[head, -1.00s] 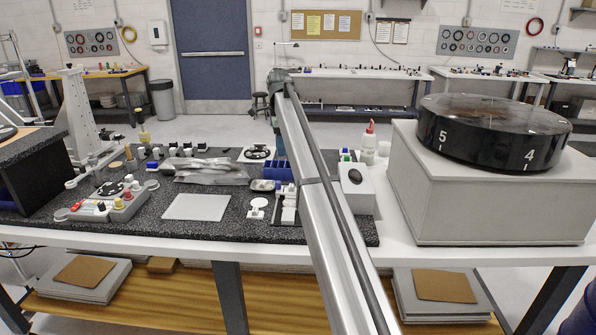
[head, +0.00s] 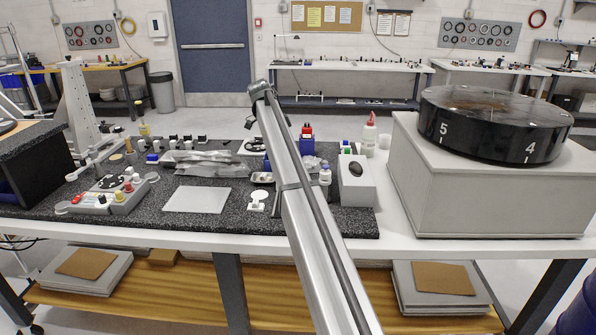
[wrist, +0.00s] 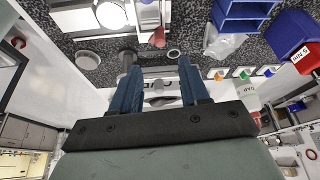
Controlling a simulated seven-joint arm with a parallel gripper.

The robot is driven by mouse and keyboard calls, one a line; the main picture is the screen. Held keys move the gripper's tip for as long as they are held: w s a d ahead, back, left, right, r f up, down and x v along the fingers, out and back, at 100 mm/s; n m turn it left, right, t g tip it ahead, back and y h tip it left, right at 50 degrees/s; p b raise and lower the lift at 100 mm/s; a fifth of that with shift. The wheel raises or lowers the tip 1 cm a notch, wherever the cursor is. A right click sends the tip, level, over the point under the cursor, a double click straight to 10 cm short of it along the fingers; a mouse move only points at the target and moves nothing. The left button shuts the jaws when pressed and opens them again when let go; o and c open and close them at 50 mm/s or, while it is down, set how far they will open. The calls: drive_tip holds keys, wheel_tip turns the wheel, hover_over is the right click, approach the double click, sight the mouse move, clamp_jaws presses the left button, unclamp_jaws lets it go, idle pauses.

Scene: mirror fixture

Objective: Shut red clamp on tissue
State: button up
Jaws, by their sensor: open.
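My gripper (wrist: 158,62) shows in the wrist view with its two blue fingers apart and nothing held between them. A small dull-red piece (wrist: 158,37) lies just beyond the fingertips, beside a white plate (wrist: 148,14); I cannot tell whether it is the red clamp.
In the head view, a white box (head: 355,180) stands right of my arm, near a red-capped bottle (head: 369,135). A black drum (head: 490,125) sits on a grey block farther right.

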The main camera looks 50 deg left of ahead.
drive_tip(key=x, duration=1)
drive_tip(key=shift+f, duration=0.25)
clamp_jaws()
